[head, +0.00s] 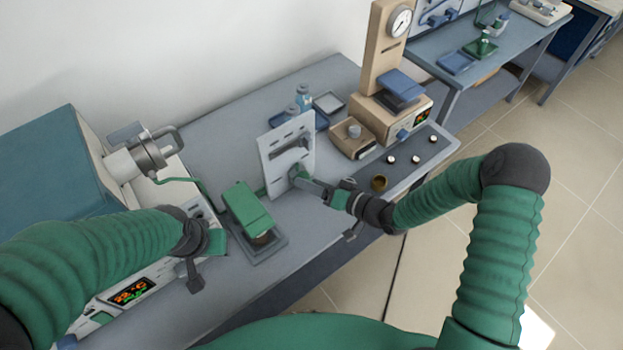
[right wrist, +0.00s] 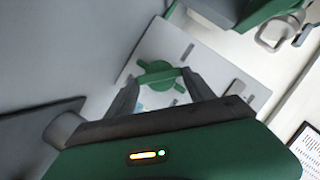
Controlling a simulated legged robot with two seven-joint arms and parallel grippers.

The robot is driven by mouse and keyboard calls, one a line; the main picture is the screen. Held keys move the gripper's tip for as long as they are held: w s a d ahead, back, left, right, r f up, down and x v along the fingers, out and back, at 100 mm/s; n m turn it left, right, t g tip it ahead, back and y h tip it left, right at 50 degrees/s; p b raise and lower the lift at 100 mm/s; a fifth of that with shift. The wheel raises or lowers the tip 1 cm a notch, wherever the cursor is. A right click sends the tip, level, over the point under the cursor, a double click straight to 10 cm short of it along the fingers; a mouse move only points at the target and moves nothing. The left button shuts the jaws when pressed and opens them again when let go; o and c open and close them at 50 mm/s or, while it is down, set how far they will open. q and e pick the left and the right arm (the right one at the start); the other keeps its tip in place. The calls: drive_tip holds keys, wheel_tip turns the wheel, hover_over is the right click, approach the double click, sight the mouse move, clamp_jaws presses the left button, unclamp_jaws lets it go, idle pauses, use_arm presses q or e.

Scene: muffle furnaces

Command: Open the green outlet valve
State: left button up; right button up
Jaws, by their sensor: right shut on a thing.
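The green outlet valve (right wrist: 158,73) is a round green knob with a crossbar, mounted on a white upright panel (head: 272,155). It shows clearly in the right wrist view and is mostly hidden by my gripper in the head view. My right gripper (head: 303,180) reaches the panel's lower right part. In the right wrist view its two fingers (right wrist: 163,98) stand on either side of the green handle and are shut on it. My left gripper (head: 194,276) hangs at the left, near the front of a furnace and away from the panel; its jaws are too unclear to read.
A green-topped device (head: 247,208) stands left of the panel. A furnace with a lit display (head: 130,292) is at the left. A beige gauge stand (head: 385,50) and a beige box with a display (head: 412,122) stand at the right. Small round pieces lie along the right bench edge.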

drive_tip(key=shift+w+d+f+m+y, duration=0.1)
drive_tip(key=shift+d+m+y, duration=0.1)
drive_tip(key=shift+m+y, duration=0.35)
drive_tip(key=shift+f+m+y, duration=0.2)
drive_tip(key=shift+m+y, duration=0.05)
drive_tip(key=shift+m, duration=0.7)
drive_tip(key=m+y, duration=0.1)
drive_tip(key=m, duration=0.1)
drive_tip(key=m+b, duration=0.1)
drive_tip(key=m, duration=0.1)
drive_tip(key=shift+w+d+f+y, duration=0.1)
drive_tip(key=shift+f+y, duration=0.25)
drive_tip(key=shift+y, duration=0.05)
drive_tip(key=shift+m+b, duration=0.3)
drive_tip(key=o, duration=1.1)
drive_tip(key=shift+o, duration=1.4)
drive_tip(key=shift+d, duration=0.1)
drive_tip(key=v, duration=1.7)
drive_tip(key=shift+f, duration=0.35)
